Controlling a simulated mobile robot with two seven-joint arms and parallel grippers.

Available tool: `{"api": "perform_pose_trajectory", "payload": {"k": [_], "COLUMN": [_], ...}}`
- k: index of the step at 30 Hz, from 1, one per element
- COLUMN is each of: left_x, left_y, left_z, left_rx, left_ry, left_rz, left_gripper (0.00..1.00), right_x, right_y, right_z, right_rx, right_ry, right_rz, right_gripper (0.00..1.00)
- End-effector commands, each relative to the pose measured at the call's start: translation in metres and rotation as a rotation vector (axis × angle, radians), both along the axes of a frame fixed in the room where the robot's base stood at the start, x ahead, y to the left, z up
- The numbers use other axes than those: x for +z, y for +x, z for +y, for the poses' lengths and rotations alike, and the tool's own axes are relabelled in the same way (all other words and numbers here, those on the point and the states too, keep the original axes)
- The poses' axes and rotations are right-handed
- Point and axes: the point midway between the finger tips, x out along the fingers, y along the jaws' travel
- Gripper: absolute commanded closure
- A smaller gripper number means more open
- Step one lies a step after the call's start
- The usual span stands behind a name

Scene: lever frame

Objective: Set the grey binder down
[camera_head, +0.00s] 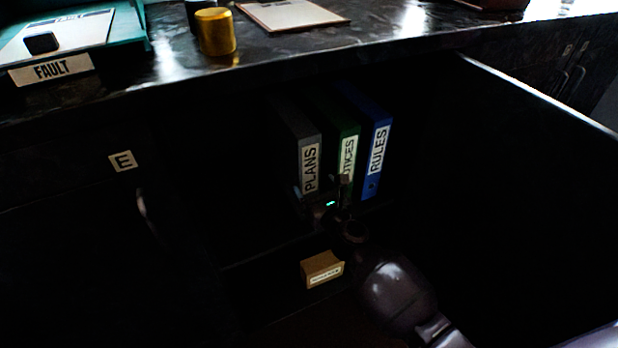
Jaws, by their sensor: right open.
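The grey binder (297,139), labelled PLANS, stands upright on the shelf inside the dark cabinet, leftmost of three binders. The green binder (347,133), its label reading "...OTICES", stands to its right, and the blue binder (377,149), labelled RULES, is right of that. My right gripper (322,198) is open in front of the lower ends of the grey and green binders. The dark picture does not show clearly whether its fingers touch the grey binder. The gripper hides the lower part of the green binder. My left gripper is not in view.
An open cabinet door (535,175) stands at the right. A small tan box (322,269) with a label sits below the binders. The counter above holds a yellow cup (216,32), a clipboard (292,13) and a teal tray (132,28). Left of the binders looks empty but dark.

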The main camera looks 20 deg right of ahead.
Motion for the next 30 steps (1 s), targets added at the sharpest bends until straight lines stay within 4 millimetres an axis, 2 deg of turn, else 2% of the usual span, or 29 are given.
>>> {"api": "perform_pose_trajectory", "payload": {"k": [6,12,18,30], "left_x": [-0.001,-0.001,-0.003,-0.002], "left_y": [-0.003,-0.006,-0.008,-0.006], "left_z": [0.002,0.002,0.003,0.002], "left_rx": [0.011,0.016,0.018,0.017], "left_ry": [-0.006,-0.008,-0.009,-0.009], "left_rz": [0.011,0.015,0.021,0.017], "left_gripper": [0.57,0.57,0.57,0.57], "right_x": [0.002,0.0,0.0,0.0], "right_y": [-0.035,-0.055,-0.062,-0.061], "right_z": [-0.001,-0.002,-0.002,-0.002], "right_rx": [-0.001,-0.001,0.0,0.0], "right_ry": [0.001,0.002,0.001,0.001], "right_rz": [-0.002,0.0,0.0,0.0], "right_gripper": [0.13,0.13,0.13,0.13]}}
